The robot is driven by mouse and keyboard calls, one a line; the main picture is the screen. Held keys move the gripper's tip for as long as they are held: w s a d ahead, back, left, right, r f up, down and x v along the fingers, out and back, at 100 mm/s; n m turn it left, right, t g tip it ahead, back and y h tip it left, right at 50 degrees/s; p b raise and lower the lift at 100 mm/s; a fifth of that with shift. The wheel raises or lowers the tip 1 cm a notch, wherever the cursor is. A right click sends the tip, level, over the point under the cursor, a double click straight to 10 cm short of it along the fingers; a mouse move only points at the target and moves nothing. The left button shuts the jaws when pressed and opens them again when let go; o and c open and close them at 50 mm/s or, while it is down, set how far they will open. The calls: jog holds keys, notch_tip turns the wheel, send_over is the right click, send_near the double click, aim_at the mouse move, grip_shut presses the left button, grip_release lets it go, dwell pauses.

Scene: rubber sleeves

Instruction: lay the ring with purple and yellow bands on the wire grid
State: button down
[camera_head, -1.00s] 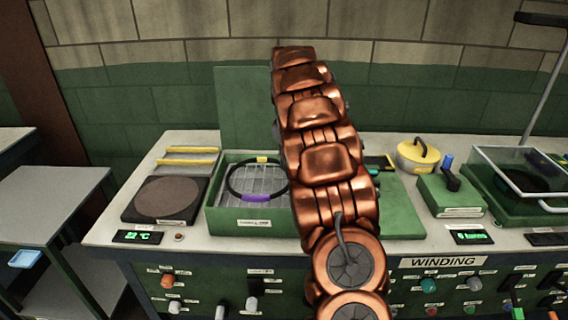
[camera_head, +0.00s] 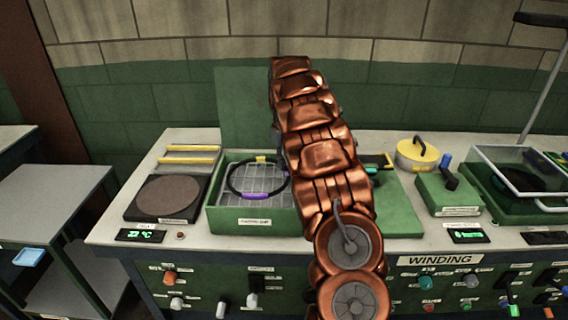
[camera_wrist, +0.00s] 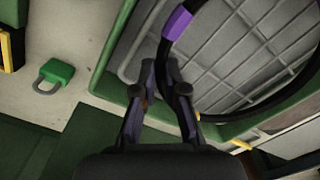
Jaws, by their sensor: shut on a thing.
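The ring (camera_head: 230,184) is dark, with a purple band (camera_head: 256,197) and a yellow band (camera_head: 262,159). It lies over the wire grid (camera_head: 246,180) inside the green box (camera_head: 285,223). In the wrist view the ring's purple band (camera_wrist: 177,22) is near the top. My gripper (camera_wrist: 161,66) is shut on the ring's edge, near the box's inner wall. I cannot tell whether the ring touches the grid. In the head view my copper arm hides my gripper and the box's right part.
The box's green lid (camera_head: 240,105) stands upright behind it. A round brown plate (camera_head: 168,195) is to the left. A green padlock (camera_wrist: 55,75) lies on the bench. A yellow lidded pot (camera_head: 416,155) and a green block (camera_head: 450,195) stand to the right.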

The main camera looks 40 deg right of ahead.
jog(key=shift+f, duration=0.7)
jog(key=c, duration=1.2)
grip_release()
jog(key=shift+r+b, duration=1.1)
jog(key=shift+r, duration=3.6)
jog(key=shift+r+p, duration=0.65)
jog(key=shift+r, duration=0.7)
